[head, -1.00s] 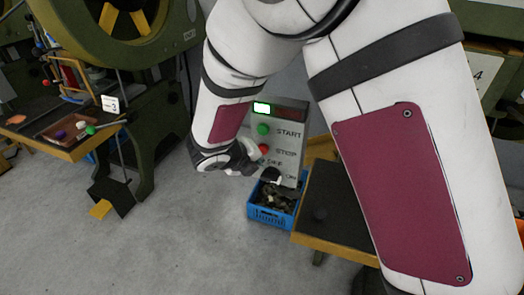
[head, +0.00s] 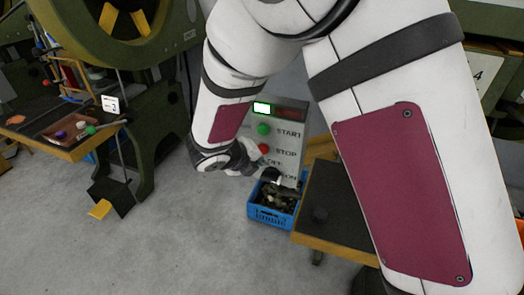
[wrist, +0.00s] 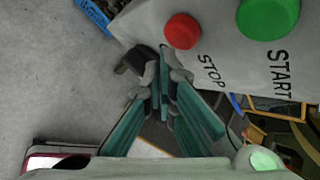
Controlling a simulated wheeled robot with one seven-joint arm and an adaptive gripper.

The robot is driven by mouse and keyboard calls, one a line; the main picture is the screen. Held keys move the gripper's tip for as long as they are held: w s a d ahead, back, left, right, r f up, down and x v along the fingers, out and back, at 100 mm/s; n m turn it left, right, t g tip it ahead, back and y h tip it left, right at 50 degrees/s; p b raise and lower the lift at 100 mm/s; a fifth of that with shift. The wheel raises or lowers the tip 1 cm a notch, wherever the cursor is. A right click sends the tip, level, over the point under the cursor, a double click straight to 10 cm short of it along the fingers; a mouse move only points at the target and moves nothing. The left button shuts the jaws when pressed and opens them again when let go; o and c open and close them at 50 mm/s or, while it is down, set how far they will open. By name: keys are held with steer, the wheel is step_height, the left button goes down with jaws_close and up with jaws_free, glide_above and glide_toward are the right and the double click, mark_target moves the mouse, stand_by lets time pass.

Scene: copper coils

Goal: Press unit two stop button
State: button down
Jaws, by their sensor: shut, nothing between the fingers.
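A grey control box (head: 292,143) stands in the middle of the head view, with a green START button (head: 263,129), a red STOP button (head: 264,149) and OFF/ON lettering below. In the wrist view the red STOP button (wrist: 182,31) and green START button (wrist: 268,15) show at the top. My gripper (wrist: 164,58) is shut and empty, its fingertips just below the red button in that picture and apart from it. In the head view my gripper (head: 257,168) is small and beside the box's lower left, partly hidden by my wrist.
A blue crate (head: 264,215) of dark parts sits on the floor below the box. A dark-topped table (head: 335,205) stands right of it. Left are a green machine (head: 150,100) and a bench (head: 75,152) with a tray. A dark knob-like part (wrist: 131,63) lies left of my fingertips.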

steer(key=shift+w, duration=0.1)
steer(key=shift+w+d, duration=0.2)
steer(key=shift+w, duration=0.1)
steer(key=shift+w+d, duration=0.15)
steer(key=shift+w, duration=0.35)
stand_by(0.8)
steer(key=shift+s, duration=0.1)
steer(key=shift+s+a+p, duration=0.3)
steer(key=shift+s, duration=0.5)
steer(key=s, duration=0.1)
steer(key=s+a, duration=0.1)
steer(key=s, duration=0.1)
steer(key=s+p, duration=0.1)
steer(key=shift+s+a, duration=0.35)
stand_by(0.7)
